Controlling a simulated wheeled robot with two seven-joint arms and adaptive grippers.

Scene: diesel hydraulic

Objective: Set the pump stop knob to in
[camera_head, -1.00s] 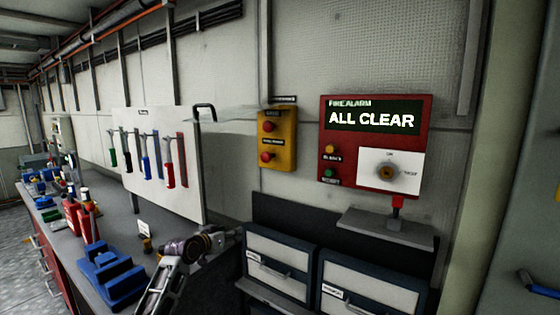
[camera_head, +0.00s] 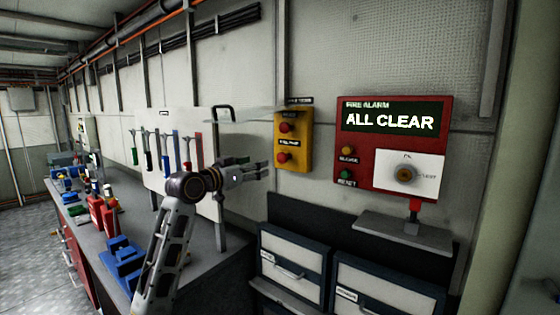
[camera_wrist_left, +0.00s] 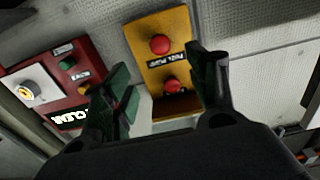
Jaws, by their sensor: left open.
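A yellow box (camera_head: 305,150) on the wall carries two round red knobs, an upper one (camera_head: 287,127) and a lower one (camera_head: 284,158) with a small label above it. The label lettering is too small to read surely in the head view. The left wrist view shows the box (camera_wrist_left: 138,30) upside down, with the lower knob (camera_wrist_left: 160,44) and the upper knob (camera_wrist_left: 172,84) seen between the fingers. My left gripper (camera_head: 264,171) is open and empty, left of and slightly below the lower knob, apparently apart from it. My right gripper is not in view.
A red fire alarm panel (camera_head: 355,112) reading "ALL CLEAR" hangs right of the box, with a shelf (camera_head: 400,232) below. Drawers (camera_head: 290,255) stand underneath. A tool board (camera_head: 206,205) and a cluttered bench (camera_head: 205,265) lie to the left.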

